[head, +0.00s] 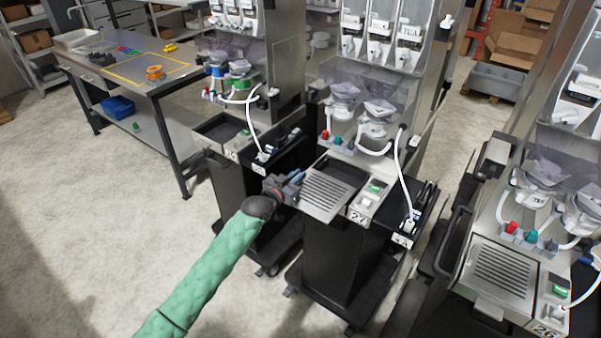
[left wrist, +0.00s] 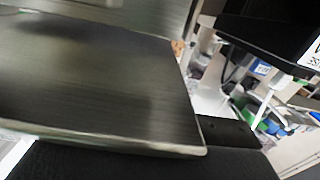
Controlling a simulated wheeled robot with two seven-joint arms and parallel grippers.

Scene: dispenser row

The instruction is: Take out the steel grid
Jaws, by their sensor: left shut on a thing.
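The steel grid (head: 326,195) is a slotted plate at the middle dispenser, marked 27. It sits over the front left part of that dispenser's dark tray recess (head: 345,172), and the recess shows open behind it. My left gripper (head: 294,187), at the end of the green-sleeved arm, is shut on the grid at its left side. In the left wrist view a broad flat metal plate (left wrist: 95,85), apparently the grid, fills the left half; the fingertips cannot be made out there. My right gripper is not in view.
A similar dispenser with its own grid (head: 503,272) stands at the right. Another dispenser (head: 222,130) with a dark tray stands behind to the left. A workbench (head: 125,75) is at the far left. The floor (head: 100,220) at the left is clear.

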